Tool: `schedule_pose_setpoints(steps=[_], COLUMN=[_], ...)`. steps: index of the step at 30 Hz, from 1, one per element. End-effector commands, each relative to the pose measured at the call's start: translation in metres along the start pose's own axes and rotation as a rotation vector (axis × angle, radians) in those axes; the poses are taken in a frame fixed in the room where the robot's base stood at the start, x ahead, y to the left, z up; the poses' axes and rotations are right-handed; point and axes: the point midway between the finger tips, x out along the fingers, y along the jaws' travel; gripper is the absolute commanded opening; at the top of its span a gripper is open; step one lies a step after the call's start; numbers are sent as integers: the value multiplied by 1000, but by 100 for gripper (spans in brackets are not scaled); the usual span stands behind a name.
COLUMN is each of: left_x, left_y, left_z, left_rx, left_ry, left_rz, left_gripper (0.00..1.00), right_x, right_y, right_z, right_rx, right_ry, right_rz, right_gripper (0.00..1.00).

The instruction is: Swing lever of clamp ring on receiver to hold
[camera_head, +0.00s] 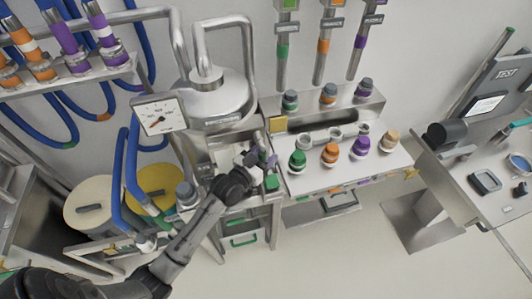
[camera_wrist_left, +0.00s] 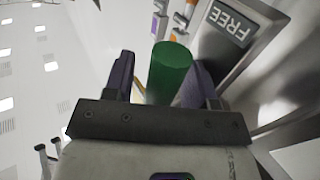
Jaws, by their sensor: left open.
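A green cylindrical handle (camera_wrist_left: 170,72), which looks like the lever's grip, stands between the two fingers of my left gripper (camera_wrist_left: 161,65) in the left wrist view. The fingers are open on either side of it; whether either touches it I cannot tell. A grey plate marked FREE (camera_wrist_left: 229,24) is just beyond, to the right. In the head view my left gripper (camera_head: 262,160) is at the steel stand below the domed steel vessel (camera_head: 215,103), probably the receiver. The clamp ring cannot be made out, and my gripper hides part of that spot. My right gripper is not in view.
A dial gauge (camera_head: 159,122) stands left of the vessel. To the right, a steel bench (camera_head: 345,180) holds several coloured-collar fittings. Blue hoses (camera_head: 133,165) and a yellow-lidded drum (camera_head: 158,181) are at the left. A test table (camera_head: 500,195) stands far right. Floor at front centre is clear.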

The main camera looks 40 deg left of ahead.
Motion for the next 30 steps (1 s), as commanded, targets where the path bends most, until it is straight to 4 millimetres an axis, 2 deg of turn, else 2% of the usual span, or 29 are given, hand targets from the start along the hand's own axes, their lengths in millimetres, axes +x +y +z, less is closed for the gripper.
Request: schedule_pose_setpoints(steps=[12, 27, 30], left_x=[5, 5, 5], left_y=[0, 0, 0], left_z=[0, 0, 0], left_rx=[0, 0, 0], left_ry=[-1, -1, -1], left_rz=[0, 0, 0], left_gripper=[52, 4, 0], right_x=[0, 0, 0], right_y=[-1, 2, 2], right_z=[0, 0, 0], right_rx=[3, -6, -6], right_ry=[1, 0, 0], right_rz=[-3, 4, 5], right_gripper=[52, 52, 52])
